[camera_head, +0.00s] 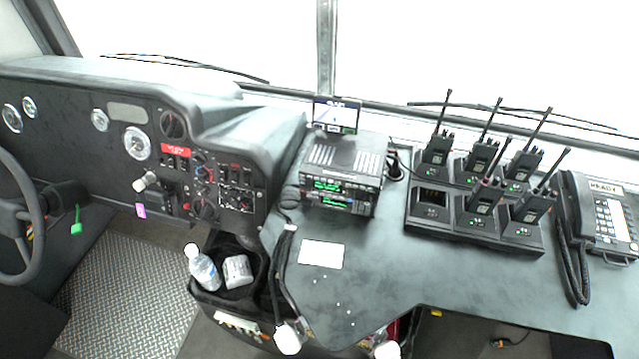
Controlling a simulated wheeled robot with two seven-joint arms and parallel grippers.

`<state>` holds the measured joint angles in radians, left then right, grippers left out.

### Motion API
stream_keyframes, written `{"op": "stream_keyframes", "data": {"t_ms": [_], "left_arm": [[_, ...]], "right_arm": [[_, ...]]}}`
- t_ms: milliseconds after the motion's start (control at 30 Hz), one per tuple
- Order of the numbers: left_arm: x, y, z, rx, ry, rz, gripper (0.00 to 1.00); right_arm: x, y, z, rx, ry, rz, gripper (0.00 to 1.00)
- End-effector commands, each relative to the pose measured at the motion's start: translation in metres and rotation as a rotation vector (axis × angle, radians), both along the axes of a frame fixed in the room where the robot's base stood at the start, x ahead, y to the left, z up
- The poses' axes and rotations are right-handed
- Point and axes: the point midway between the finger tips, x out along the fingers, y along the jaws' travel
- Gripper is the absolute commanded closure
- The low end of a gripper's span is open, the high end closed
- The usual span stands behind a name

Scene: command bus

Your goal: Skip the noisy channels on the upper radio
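Two black radios are stacked on the dark console, right of the dashboard. The upper radio (345,160) has a slotted top and a green lit display (328,185) on its front. The lower radio (345,208) sits directly beneath it, also with a green display. The display text and small buttons are too small to read. A dark hand microphone (290,196) hangs at the left side of the stack, its cord running down. Neither of my grippers can be made out. Two white rounded shapes show at the bottom edge; I cannot tell what they are.
A small screen (336,115) stands behind the radios. A charger rack (475,236) with several handheld radios and a desk phone (605,220) are to the right. A white card (321,253) lies before the stack. A bin (232,300) holds a bottle (203,270) and a can.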

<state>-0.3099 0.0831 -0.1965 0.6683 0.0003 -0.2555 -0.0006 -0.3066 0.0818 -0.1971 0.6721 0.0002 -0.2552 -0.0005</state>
Motion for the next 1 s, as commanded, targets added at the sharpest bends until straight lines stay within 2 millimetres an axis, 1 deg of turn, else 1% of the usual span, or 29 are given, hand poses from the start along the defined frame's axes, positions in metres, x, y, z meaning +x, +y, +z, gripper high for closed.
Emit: {"op": "stream_keyframes", "data": {"t_ms": [33, 67, 167, 267, 500, 600, 833, 1000], "left_arm": [[0.0, 0.0, 0.0, 0.0, 0.0, 0.0, 1.0], [0.0, 0.0, 0.0, 0.0, -0.001, -0.001, 1.0], [0.001, 0.0, 0.0, 0.0, -0.002, -0.001, 1.0], [0.002, -0.001, 0.0, -0.001, -0.004, -0.001, 1.0], [0.005, -0.001, 0.001, -0.003, -0.008, -0.001, 1.0], [0.005, -0.002, 0.001, -0.003, -0.01, -0.001, 1.0], [0.007, -0.002, 0.001, -0.003, -0.011, 0.0, 1.0], [0.007, -0.003, 0.001, -0.003, -0.011, 0.0, 1.0]], "right_arm": [[0.008, 0.001, 0.001, 0.001, -0.011, 0.0, 0.64], [0.011, 0.001, 0.001, 0.001, -0.016, 0.0, 0.64], [0.016, 0.001, 0.002, 0.003, -0.023, 0.0, 0.64], [0.012, 0.001, 0.002, 0.002, -0.019, 0.0, 0.64], [-0.004, 0.0, 0.0, 0.0, 0.004, 0.0, 0.64], [-0.007, -0.001, -0.001, -0.001, 0.01, 0.0, 0.64], [-0.006, -0.001, -0.001, -0.001, 0.008, 0.0, 0.64], [-0.002, 0.0, 0.0, 0.0, 0.002, 0.0, 0.64]]}}
